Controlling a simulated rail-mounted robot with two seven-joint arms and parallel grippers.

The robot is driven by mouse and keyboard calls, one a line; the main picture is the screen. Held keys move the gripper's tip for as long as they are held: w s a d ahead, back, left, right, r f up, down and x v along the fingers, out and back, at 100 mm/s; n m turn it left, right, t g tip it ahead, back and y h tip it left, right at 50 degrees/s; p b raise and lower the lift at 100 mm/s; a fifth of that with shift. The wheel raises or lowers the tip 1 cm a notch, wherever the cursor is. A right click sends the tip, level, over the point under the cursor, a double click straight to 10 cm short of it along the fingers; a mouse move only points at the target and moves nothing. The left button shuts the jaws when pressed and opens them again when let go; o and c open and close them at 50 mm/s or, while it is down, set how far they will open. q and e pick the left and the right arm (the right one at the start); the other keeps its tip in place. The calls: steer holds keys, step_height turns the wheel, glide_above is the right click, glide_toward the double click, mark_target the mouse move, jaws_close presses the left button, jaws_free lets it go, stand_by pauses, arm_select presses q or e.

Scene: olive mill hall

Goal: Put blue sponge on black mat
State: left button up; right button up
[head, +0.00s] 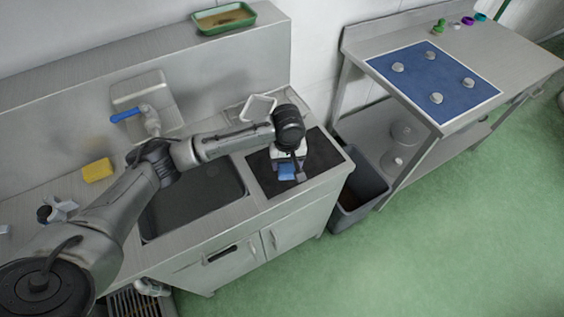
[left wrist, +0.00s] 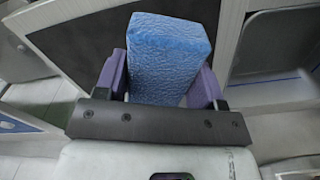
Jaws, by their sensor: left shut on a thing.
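The blue sponge (head: 287,173) is held in my left gripper (head: 287,166), over the black mat (head: 321,155) in the head view. The mat lies flat on the steel counter to the right of the sink. In the left wrist view the sponge (left wrist: 170,55) stands between the two purple fingers of my left gripper (left wrist: 161,78), which are shut on its sides. I cannot tell whether the sponge touches the mat. My left arm and wrist hide part of the mat. My right gripper is not in view.
The dark sink basin (head: 195,203) lies left of the mat. A yellow sponge (head: 98,170) and a tap with a blue handle (head: 127,116) are further left. A green tray (head: 225,18) sits on the back ledge. A grey bin (head: 362,190) stands right of the counter.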

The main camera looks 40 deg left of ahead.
arm_select(q)
steer(key=w+a+f, duration=0.2)
steer(key=a, duration=0.1)
steer(key=a+f+b, duration=0.1)
steer(key=a, duration=0.1)
steer(key=shift+w+f, duration=0.25)
steer(key=shift+w, duration=0.15)
steer(key=shift+f+b, duration=0.5)
steer(key=shift+f, duration=1.55)
steer(key=o, duration=0.9)
steer(key=shift+c, duration=0.2)
